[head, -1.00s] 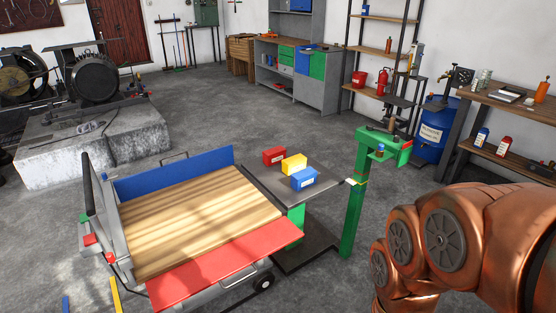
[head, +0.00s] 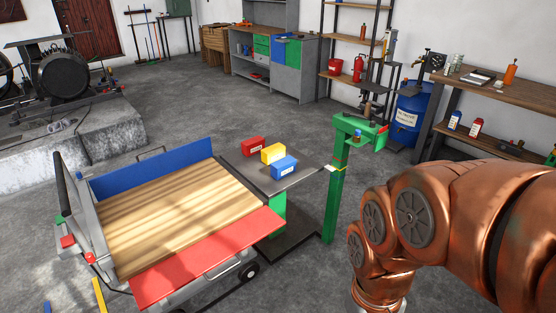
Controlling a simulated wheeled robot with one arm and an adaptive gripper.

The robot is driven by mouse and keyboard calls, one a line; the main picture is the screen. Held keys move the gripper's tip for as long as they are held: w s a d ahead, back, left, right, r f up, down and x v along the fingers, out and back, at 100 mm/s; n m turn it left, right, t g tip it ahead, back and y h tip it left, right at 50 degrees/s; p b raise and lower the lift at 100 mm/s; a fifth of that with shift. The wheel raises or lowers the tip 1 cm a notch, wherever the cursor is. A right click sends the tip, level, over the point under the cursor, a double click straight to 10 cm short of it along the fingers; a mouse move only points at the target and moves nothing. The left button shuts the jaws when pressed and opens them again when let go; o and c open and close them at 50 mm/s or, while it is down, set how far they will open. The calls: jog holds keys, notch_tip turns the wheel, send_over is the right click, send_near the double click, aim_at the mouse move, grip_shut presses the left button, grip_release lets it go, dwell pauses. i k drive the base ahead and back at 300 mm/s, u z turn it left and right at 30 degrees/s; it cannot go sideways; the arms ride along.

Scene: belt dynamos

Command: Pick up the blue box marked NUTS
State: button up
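The blue box (head: 285,167) stands on a small grey-topped table (head: 305,178) near the middle of the head view. It has a white label on its front, too small to read. A yellow box (head: 273,153) stands just behind it to the left, and a red box (head: 253,146) stands farther left. Nothing of mine touches the blue box. My copper-coloured arm fills the lower right of the view, and my gripper is not in view.
A cart with a wooden bed (head: 175,215) and a red front flap (head: 208,258) stands left of the small table. A green post (head: 334,205) with a vise stands close on its right. A workbench (head: 500,92) and a blue barrel (head: 408,118) are at right. Grey floor is open behind.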

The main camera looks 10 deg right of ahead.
aim_at(280, 168)
jog(key=z, duration=1.35)
jog(key=i, duration=5.1)
jog(key=u, duration=2.55)
